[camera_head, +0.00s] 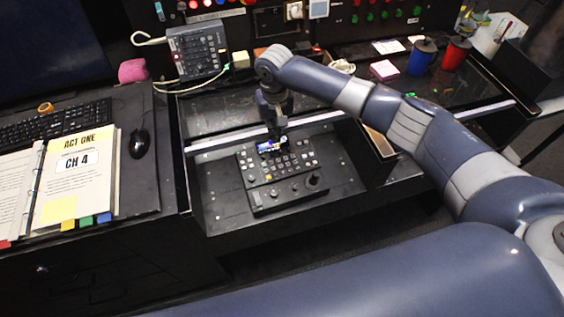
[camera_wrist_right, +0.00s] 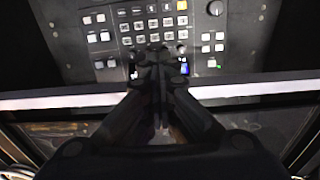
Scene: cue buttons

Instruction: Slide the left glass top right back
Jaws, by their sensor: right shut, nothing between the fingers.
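The left glass top (camera_head: 215,113) is a dark, reflective pane with a silver front bar (camera_head: 225,142). It lies behind an open recess holding a black button console (camera_head: 285,188). The silver bar crosses the right wrist view (camera_wrist_right: 50,101), with the console (camera_wrist_right: 150,25) beyond it. My right gripper (camera_head: 272,142) points down at the bar, near the console's back edge and small lit screen. In the wrist view its fingers (camera_wrist_right: 158,62) are together and empty, reaching past the bar over the console side. I cannot tell whether they touch the bar. My left gripper is not in view.
Another glass top (camera_head: 465,92) lies to the right, with a blue cup (camera_head: 421,58) and a red cup (camera_head: 456,54) near its back. A grey mixer (camera_head: 197,52) stands behind the left glass. A binder (camera_head: 75,175), keyboard and mouse (camera_head: 139,143) are at left.

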